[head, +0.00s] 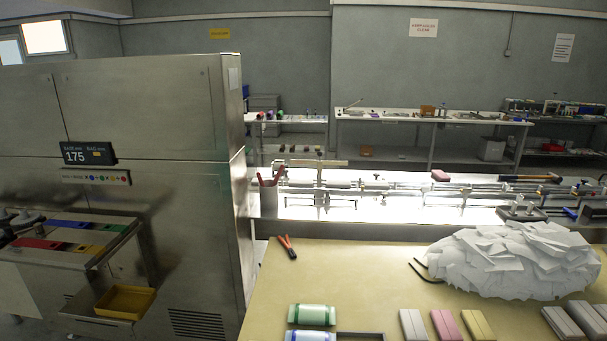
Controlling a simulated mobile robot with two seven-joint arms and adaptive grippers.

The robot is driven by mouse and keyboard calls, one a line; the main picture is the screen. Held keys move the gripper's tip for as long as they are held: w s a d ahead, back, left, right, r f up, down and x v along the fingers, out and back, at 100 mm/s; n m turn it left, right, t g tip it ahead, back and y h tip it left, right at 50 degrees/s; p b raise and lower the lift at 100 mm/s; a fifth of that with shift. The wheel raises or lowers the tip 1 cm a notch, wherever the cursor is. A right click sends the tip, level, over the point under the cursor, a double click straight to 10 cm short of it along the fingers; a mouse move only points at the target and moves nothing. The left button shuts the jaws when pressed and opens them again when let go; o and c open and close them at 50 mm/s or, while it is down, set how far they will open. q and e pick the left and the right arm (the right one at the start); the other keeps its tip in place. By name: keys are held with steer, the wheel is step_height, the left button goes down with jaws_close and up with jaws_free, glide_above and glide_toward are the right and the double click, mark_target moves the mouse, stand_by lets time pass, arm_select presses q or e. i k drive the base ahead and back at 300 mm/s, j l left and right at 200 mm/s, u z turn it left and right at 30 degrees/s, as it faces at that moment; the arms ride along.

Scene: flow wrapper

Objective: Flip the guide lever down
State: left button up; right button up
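The infeed line (380,186) with metal guide rails runs across the middle of the head view, behind the tan table. Several small clamps and posts stand along its rails. I cannot tell for sure which part is the guide lever, or whether it is up or down. A dark, long piece with an orange end (540,178) lies near the rails at the right; I cannot tell whether it is a lever or a tool. Small dark shapes (20,222) at the left edge are unclear.
A tan table (340,275) fills the front, with a white paper heap (515,262), red-handled pliers (287,246) and several wrapped packs and bars. A tall steel cabinet (160,150) blocks the left. A grey cup (268,197) holds red-handled tools. The table's middle is clear.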

mark_target(320, 163)
steer(key=i+j+z, duration=0.35)
steer(key=j+z, duration=0.25)
steer(key=j, duration=0.25)
steer(key=i+j+z, duration=0.1)
steer(key=j+z, duration=0.4)
steer(key=j, duration=0.25)
steer(key=j+z, duration=0.45)
steer(key=j, duration=0.3)
steer(key=k+j+z, duration=0.2)
steer(key=j+z, duration=0.25)
steer(key=j, duration=0.25)
steer(key=k+j+z, duration=0.4)
steer(key=j, duration=0.2)
